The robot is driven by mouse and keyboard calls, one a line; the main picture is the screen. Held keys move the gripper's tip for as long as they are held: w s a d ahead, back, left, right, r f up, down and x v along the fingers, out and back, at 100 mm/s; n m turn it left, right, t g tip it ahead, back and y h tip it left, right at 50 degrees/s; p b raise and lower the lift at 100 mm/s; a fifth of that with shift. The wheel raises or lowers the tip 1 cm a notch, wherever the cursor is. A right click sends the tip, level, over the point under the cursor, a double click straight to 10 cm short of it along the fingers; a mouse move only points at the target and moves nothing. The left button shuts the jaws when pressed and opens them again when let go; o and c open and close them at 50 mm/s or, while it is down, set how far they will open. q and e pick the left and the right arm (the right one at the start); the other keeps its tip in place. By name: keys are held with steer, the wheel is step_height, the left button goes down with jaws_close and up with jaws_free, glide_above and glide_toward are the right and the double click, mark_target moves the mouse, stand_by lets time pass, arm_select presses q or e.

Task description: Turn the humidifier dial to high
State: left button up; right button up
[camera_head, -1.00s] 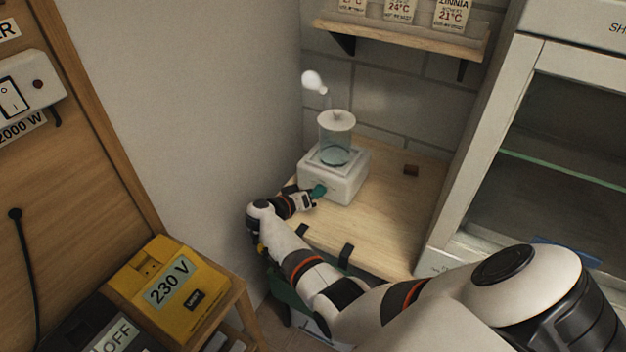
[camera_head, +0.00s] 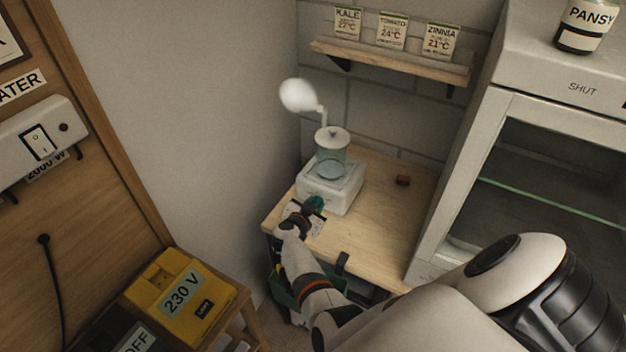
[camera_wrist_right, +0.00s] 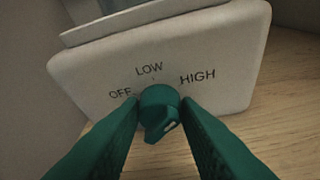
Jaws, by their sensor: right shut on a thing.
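The humidifier (camera_head: 331,190) is a white box with a clear tank (camera_head: 331,163) on top, standing on a wooden bench. Its front carries the words OFF, LOW and HIGH in the right wrist view. The green dial (camera_wrist_right: 160,104) sits below these words, with a small white mark on its lower right side. I cannot tell for sure which word the dial points at. My right gripper (camera_wrist_right: 161,128) has its green fingers on both sides of the dial, shut on it. It also shows at the humidifier's front in the head view (camera_head: 314,206). My left gripper is out of view.
A white mist puff (camera_head: 298,96) hangs above the humidifier's spout. A shelf (camera_head: 390,62) with seed packets is above. A glass-fronted cabinet (camera_head: 560,160) stands right; a yellow 230 V box (camera_head: 180,297) is lower left.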

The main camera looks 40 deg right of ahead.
steer(key=shift+s+d+m+t, duration=0.1)
steer(key=shift+m+t, duration=0.6)
steer(key=shift+m, duration=0.3)
steer(key=o, duration=1)
steer(key=shift+c, duration=0.2)
